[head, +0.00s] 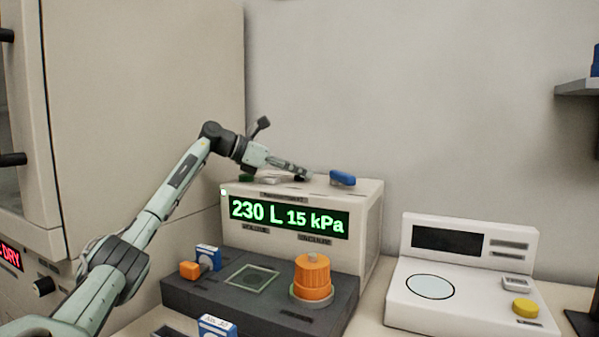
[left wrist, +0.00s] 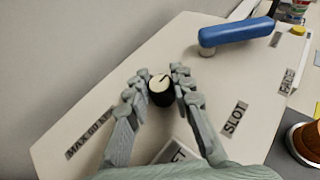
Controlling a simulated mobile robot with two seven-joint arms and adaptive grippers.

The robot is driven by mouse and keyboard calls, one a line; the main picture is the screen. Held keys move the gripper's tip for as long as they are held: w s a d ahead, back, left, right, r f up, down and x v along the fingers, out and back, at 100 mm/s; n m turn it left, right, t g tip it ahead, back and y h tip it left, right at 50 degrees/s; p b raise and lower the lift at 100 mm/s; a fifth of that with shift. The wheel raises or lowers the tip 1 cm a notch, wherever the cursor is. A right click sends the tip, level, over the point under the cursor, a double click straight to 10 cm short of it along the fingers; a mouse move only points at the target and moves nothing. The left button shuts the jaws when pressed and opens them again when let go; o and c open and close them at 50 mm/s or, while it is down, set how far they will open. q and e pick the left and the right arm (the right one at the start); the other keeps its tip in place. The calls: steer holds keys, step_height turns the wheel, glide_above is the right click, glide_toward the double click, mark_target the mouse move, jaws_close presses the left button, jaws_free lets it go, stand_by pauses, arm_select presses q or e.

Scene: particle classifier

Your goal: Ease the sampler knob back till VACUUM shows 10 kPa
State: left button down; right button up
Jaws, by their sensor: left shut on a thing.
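The sampler (head: 375,215) is a cream box whose green display (head: 289,217) reads 230 L and 15 kPa, with VACUUM lettered under the right figure. My left gripper (head: 302,175) reaches over the box top from the left and is shut on this knob. In the head view the fingers mostly hide the knob. My right gripper is in neither view.
A blue lever (head: 342,178) stands on the box top, right of my fingers. An orange ribbed cap (head: 312,277), a square plate and an orange block (head: 190,271) sit on the dark base in front. A white scale (head: 465,272) stands at right. A tall cabinet (head: 145,120) stands at left.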

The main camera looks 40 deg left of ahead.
arm_select(q)
steer(key=shift+f+y, duration=0.15)
steer(key=shift+y, duration=0.15)
steer(key=shift+n+t+y+b, duration=0.3)
steer(key=shift+n+y+b, duration=0.25)
steer(key=shift+n, duration=0.15)
steer(key=shift+n+t+y, duration=0.3)
steer(key=shift+n+y, duration=0.5)
steer(key=shift+y, duration=0.05)
steer(key=shift+d+n+y, duration=0.1)
steer(key=shift+n+y, duration=0.8)
steer(key=shift+y, duration=0.2)
steer(key=n+y, duration=0.3)
steer(key=shift+p, duration=0.3)
steer(key=shift+n+y, duration=0.8)
steer(key=shift+y, duration=0.2)
steer(key=shift+n+g+y, duration=0.4)
steer(key=shift+g, duration=0.1)
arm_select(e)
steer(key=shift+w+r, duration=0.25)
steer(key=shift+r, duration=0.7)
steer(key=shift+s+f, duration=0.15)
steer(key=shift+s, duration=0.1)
